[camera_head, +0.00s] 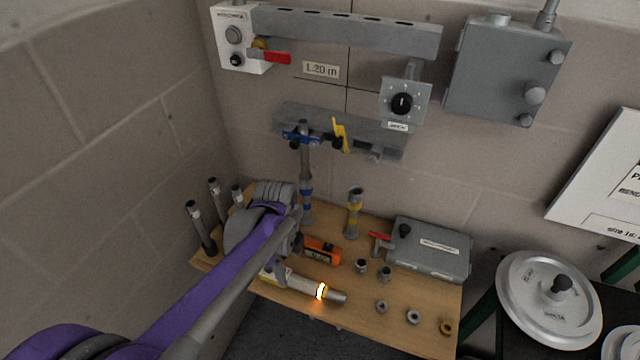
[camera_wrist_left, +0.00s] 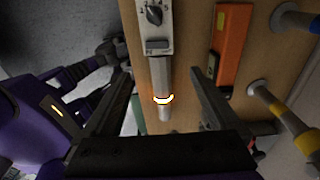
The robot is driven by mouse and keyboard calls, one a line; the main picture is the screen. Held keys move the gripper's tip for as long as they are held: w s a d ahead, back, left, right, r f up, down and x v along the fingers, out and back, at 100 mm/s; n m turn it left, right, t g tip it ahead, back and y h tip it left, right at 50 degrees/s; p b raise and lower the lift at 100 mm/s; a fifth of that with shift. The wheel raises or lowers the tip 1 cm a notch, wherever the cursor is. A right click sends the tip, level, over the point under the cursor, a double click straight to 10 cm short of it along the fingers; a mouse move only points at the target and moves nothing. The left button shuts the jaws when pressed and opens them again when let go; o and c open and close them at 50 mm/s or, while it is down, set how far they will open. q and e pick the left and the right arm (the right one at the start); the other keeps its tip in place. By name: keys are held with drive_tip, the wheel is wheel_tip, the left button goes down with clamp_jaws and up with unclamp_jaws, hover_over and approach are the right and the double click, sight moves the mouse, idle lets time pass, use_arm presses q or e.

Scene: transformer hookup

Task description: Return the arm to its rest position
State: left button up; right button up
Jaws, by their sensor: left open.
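My left arm, purple and grey, comes in from the lower left in the head view and reaches over the left part of the wooden table (camera_head: 420,330). In the left wrist view my left gripper (camera_wrist_left: 163,100) is open, its two dark fingers spread apart. A silver cylindrical tool (camera_wrist_left: 160,80) with a knob and a glowing ring lies on the table, seen between the fingers. I see no grip on it. The same tool shows in the head view (camera_head: 305,288). The left fingertips are mostly hidden behind the arm in the head view. My right gripper is not in view.
An orange device (camera_head: 322,251) lies near the arm. A blue-banded post (camera_head: 306,190) and a yellow-banded post (camera_head: 354,215) stand behind. A grey box (camera_head: 430,250) and several small fittings sit to the right. Dark tubes (camera_head: 200,228) stand at left, by the wall.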

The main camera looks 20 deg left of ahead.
use_arm(q)
drive_tip(key=s+d+r+n+t, duration=0.1)
drive_tip(key=s+n+t, duration=0.1)
drive_tip(key=s+n, duration=0.4)
drive_tip(key=s+d+r+n+t+p, duration=0.1)
drive_tip(key=s+n+t, duration=0.2)
drive_tip(key=s+n, duration=0.4)
drive_tip(key=n, duration=0.5)
drive_tip(key=shift+s+d+r+n, duration=0.15)
drive_tip(key=shift+d+r+n, duration=0.05)
drive_tip(key=shift+d+n, duration=0.2)
idle(1.2)
